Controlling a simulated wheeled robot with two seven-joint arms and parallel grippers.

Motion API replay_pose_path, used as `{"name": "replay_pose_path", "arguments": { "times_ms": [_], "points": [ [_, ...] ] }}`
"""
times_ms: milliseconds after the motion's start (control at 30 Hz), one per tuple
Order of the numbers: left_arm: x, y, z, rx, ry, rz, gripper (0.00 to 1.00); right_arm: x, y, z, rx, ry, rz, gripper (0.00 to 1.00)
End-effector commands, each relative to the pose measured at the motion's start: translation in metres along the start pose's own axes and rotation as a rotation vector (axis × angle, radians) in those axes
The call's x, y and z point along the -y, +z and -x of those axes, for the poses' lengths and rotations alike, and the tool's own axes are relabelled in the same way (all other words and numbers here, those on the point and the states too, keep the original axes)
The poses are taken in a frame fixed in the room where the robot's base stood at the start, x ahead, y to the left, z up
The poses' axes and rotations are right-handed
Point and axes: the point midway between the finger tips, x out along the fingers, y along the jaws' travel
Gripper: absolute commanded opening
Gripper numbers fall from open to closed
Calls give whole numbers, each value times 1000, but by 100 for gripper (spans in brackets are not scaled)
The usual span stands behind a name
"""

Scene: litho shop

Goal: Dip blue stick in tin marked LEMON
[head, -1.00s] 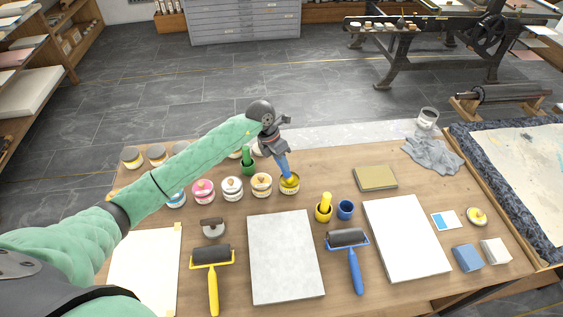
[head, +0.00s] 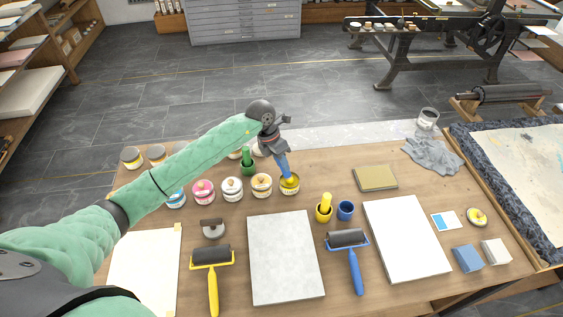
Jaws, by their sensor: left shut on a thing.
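My left gripper (head: 276,148) is shut on the blue stick (head: 282,167) and points it downward. The stick's lower end is at the mouth of an open tin with yellow ink (head: 289,186), at the right end of the tin row. Its tip is hidden, and I cannot tell how deep it sits. The tin's label is too small to read. My right gripper is not in view.
Several tins, such as a pink-labelled one (head: 203,191), stand left of the yellow tin. A green stick (head: 247,155) stands in a holder behind. Yellow (head: 323,213) and blue (head: 345,210) cups stand to the front right. A grey slab (head: 285,256) lies in front.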

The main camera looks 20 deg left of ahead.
Motion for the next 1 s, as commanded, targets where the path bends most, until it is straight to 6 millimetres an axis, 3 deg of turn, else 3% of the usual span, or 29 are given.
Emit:
{"name": "replay_pose_path", "arguments": {
  "times_ms": [1000],
  "points": [
    [19,12,61,2,1,-1,1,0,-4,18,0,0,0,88]
  ]
}}
